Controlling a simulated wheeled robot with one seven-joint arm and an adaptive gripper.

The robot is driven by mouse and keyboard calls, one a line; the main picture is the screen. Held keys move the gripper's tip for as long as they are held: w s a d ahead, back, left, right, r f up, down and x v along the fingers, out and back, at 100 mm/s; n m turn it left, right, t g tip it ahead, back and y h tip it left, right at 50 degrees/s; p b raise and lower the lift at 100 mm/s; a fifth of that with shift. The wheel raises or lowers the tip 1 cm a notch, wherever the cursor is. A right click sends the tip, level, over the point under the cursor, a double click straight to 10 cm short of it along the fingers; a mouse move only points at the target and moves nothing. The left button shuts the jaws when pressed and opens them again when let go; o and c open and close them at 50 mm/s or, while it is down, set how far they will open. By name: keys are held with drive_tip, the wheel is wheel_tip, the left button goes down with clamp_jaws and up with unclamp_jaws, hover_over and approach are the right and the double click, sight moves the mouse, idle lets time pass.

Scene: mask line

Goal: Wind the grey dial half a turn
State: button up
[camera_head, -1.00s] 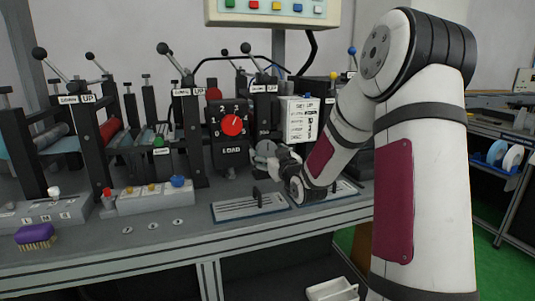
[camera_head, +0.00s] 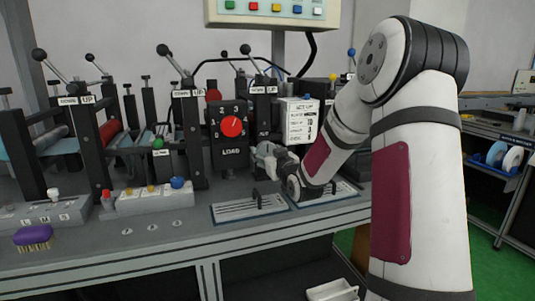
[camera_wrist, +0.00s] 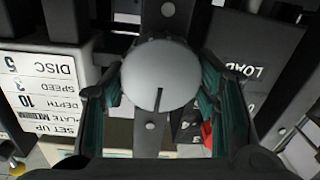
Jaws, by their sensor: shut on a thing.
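The grey dial (camera_wrist: 158,84) is a pale round knob with a short dark pointer line, seen face-on in the wrist view. The line runs down from near its middle, almost upright in that picture. My gripper (camera_wrist: 160,92) has one teal-lined finger on each side of the dial and is shut on it. In the head view my gripper (camera_head: 268,158) is at the machine front, just right of the LOAD panel, and mostly hides the dial.
The black LOAD panel (camera_head: 230,153) with a red knob (camera_head: 232,126) stands close beside my gripper. A white set-up card (camera_head: 301,121) is on the other side. Handled plates (camera_head: 248,208) lie below on the bench.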

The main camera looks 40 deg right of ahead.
drive_tip(key=m, duration=0.4)
drive_tip(key=shift+m+p, duration=0.4)
drive_tip(key=m+p, duration=0.1)
drive_tip(key=m, duration=0.4)
drive_tip(key=shift+m, duration=0.3)
drive_tip(key=m+h+p, duration=0.1)
drive_tip(key=m+p, duration=0.1)
drive_tip(key=m, duration=0.3)
drive_tip(key=shift+d+m, duration=0.1)
drive_tip(key=shift+m, duration=0.3)
drive_tip(key=shift+f+m+p, duration=0.15)
drive_tip(key=shift+m+p, duration=0.85)
drive_tip(key=shift+m, duration=1)
drive_tip(key=o, duration=1.1)
